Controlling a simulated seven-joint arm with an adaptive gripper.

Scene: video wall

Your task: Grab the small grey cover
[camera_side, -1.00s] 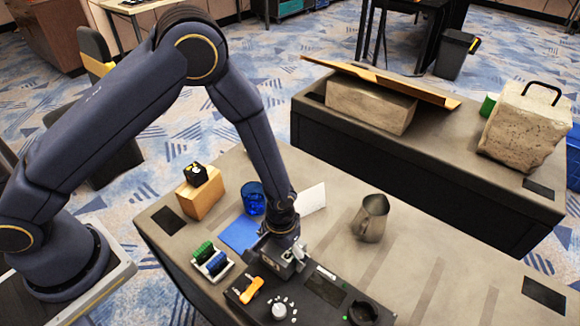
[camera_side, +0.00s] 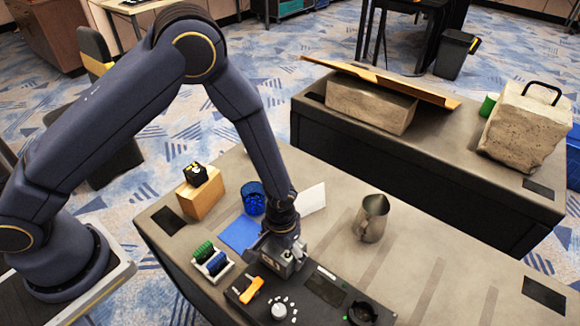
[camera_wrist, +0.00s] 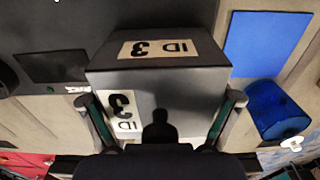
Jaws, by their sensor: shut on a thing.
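The small grey cover (camera_wrist: 165,92) is a box-like piece with white "ID 3" labels on two of its faces. It fills the middle of the wrist view between my two fingers. My gripper (camera_wrist: 160,105) is shut on it, one finger against each side. In the side view my gripper (camera_side: 283,247) points down at the back edge of the black control panel (camera_side: 310,298), with the grey cover (camera_side: 291,264) under it. Whether the cover touches the panel cannot be told.
On the panel are an orange handle (camera_side: 251,289) and a round knob (camera_side: 279,311). A blue cup (camera_side: 253,198), a blue sheet (camera_side: 239,235) and a rack of green and blue pieces (camera_side: 211,261) stand left. A metal jug (camera_side: 371,219) stands right, with free table around it.

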